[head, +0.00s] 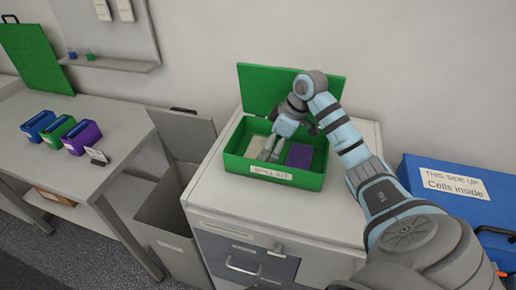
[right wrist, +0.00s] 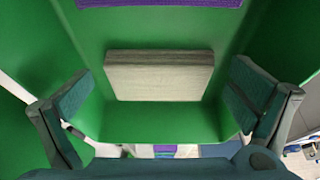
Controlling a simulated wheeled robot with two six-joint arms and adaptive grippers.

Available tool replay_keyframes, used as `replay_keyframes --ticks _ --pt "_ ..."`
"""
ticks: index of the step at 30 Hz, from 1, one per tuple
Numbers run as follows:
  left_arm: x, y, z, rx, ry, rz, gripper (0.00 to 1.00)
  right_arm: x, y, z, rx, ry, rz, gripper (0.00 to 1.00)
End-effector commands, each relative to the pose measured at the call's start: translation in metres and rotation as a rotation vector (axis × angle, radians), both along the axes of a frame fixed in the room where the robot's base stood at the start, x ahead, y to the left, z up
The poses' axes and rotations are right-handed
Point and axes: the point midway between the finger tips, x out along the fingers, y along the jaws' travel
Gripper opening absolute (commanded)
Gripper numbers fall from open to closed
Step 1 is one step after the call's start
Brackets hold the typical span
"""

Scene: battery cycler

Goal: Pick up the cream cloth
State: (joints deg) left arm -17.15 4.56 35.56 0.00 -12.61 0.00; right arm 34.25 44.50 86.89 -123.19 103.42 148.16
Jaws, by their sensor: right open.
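The cream cloth (head: 256,144) is a folded block lying in the left part of the open green spill kit box (head: 270,174). In the right wrist view the cream cloth (right wrist: 158,76) lies flat near one wall of the green box (right wrist: 120,120). My right gripper (head: 267,156) reaches down into the box by the cloth and partly hides it. Its two fingers are spread wide on either side of the cloth, apart from it, with nothing between them. My left gripper is not in view.
A purple cloth (head: 299,155) lies in the box's right part. The box stands on a white cabinet (head: 340,200), its lid (head: 258,85) raised behind. A grey bin (head: 178,210) stands left, a blue case (head: 450,205) right. Small coloured bins (head: 60,130) sit on the left bench.

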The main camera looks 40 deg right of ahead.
Motion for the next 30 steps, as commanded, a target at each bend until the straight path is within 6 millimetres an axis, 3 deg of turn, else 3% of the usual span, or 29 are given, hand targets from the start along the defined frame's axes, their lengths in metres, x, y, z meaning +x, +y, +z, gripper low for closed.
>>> replay_keyframes --ticks 5,9,14,21,30 --pt "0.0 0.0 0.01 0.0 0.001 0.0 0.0 0.031 0.024 0.003 0.006 -0.002 0.004 1.0" --pt "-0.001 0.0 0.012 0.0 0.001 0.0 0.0 0.035 0.025 -0.01 0.002 0.001 0.002 1.0" --pt "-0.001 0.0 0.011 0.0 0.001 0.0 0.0 0.035 0.025 -0.011 0.001 -0.001 0.002 1.0" --pt "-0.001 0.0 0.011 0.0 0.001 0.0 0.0 0.034 0.025 -0.011 0.001 -0.001 0.001 0.65" --pt "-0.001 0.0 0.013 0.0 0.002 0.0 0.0 0.034 0.024 -0.008 0.002 -0.001 0.001 0.65"
